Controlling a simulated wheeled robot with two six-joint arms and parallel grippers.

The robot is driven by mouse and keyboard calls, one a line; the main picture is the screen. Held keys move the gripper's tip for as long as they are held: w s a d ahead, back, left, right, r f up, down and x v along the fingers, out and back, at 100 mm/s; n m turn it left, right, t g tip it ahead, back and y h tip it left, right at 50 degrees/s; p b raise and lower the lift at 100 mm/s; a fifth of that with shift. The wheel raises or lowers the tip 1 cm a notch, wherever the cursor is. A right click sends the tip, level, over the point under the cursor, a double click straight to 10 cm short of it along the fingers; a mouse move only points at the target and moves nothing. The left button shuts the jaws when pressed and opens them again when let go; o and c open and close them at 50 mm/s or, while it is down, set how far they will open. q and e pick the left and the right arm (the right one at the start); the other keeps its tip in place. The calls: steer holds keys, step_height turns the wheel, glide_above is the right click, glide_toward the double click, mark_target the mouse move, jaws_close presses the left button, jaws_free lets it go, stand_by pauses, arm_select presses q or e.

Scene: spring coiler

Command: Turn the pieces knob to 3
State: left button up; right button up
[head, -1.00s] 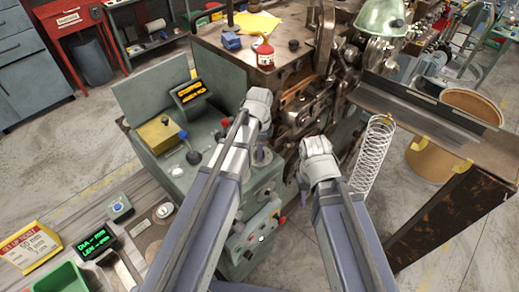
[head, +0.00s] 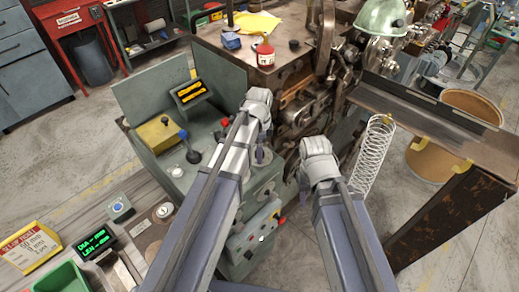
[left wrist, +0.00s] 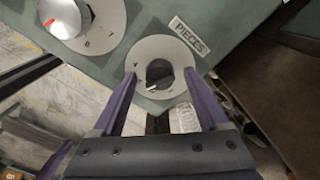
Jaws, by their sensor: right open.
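The pieces knob (left wrist: 160,72) is dark with a white pointer mark and sits in a pale round dial plate (left wrist: 153,48) beside the label "PIECES" (left wrist: 190,37). Its pointer is toward the lower left in the left wrist view; the dial's figures are too small to read surely. My left gripper (left wrist: 160,78) is open, with one purple finger on each side of the knob and visible gaps to it. In the head view the left arm hides this knob. My right gripper (head: 304,184) is open and empty, pointing down in front of the machine.
Another dial with a red-marked knob (left wrist: 62,14) is close by in the left wrist view. The green control cabinet (head: 150,88) carries levers and buttons. A coiled spring (head: 372,158) hangs below the metal chute (head: 420,110) at right. A green readout (head: 93,243) stands at lower left.

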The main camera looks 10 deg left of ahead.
arm_select(q)
step_height(320, 180, up, 8)
steer(key=p, duration=0.8)
arm_select(e)
step_height(320, 180, up, 8)
arm_select(q)
steer(key=shift+f, duration=0.15)
arm_select(e)
steer(key=shift+f, duration=0.1)
